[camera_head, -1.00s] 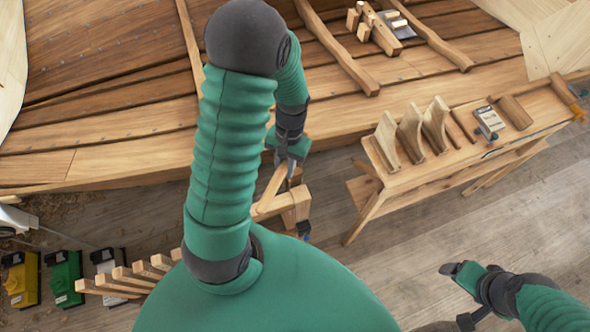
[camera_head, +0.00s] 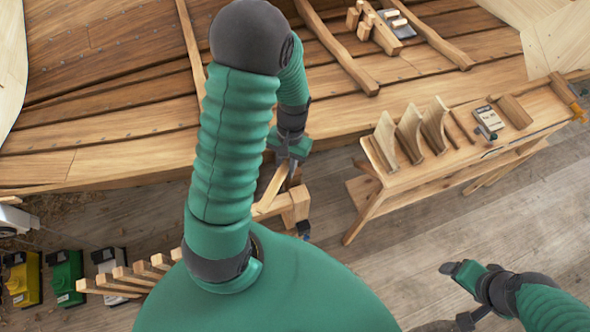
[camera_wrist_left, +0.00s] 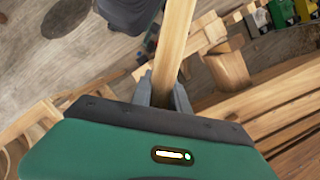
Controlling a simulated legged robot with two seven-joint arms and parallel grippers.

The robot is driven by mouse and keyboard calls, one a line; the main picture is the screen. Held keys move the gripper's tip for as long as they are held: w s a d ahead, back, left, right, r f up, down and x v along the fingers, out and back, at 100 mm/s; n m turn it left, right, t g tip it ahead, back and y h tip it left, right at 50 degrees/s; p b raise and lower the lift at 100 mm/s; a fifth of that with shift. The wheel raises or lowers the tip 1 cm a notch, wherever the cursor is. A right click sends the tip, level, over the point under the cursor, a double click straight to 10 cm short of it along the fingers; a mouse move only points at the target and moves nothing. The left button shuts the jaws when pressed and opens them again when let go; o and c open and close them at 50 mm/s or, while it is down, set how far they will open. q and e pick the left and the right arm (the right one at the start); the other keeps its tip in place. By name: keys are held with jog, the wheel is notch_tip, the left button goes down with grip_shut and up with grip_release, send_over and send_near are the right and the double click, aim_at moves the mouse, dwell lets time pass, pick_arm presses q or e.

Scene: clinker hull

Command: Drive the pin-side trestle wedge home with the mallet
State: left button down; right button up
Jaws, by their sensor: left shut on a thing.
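My left gripper (camera_head: 288,168) is in front of the hull's lower edge, beside a wooden trestle (camera_head: 292,205). It is shut on a pale wooden bar (camera_head: 271,190), which slants down and left across the trestle. In the left wrist view, the bar (camera_wrist_left: 174,40) runs up from between the fingers (camera_wrist_left: 164,86) and out of frame. I cannot tell whether it is the mallet's handle; no mallet head shows. A wooden block (camera_wrist_left: 228,70) is right of the fingers. I cannot make out the wedge. My right gripper (camera_head: 462,272) is at the lower right, away from the trestle; its jaws are unclear.
A wooden bench (camera_head: 400,184) to the right carries curved brackets (camera_head: 410,134), a small box (camera_head: 488,120) and a wooden block (camera_head: 515,110). The planked hull (camera_head: 120,130) fills the back. Yellow (camera_head: 22,280) and green (camera_head: 66,277) cases stand lower left. The floor right of centre is clear.

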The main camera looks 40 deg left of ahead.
pick_arm(q)
jog(key=shift+d, duration=0.15)
pick_arm(e)
jog(key=shift+w, duration=0.1)
pick_arm(q)
jog(key=shift+s+a, duration=0.1)
jog(key=shift+a, duration=0.15)
pick_arm(e)
jog(key=shift+r, duration=0.25)
pick_arm(q)
jog(key=w+a+f+x, duration=0.1)
jog(key=w+x, duration=0.1)
jog(key=x, duration=0.7)
jog(key=v, duration=0.3)
jog(key=s+v, duration=0.1)
jog(key=v, duration=0.5)
jog(key=shift+s+d+r, duration=0.2)
jog(key=shift+d+r, duration=0.2)
jog(key=shift+r, duration=0.1)
jog(key=shift+s+d+r, duration=0.1)
jog(key=shift+s+d, duration=0.05)
jog(key=shift+s, duration=0.35)
jog(key=shift+w, duration=0.15)
pick_arm(e)
jog(key=shift+s+d, duration=0.1)
jog(key=shift+s, duration=0.1)
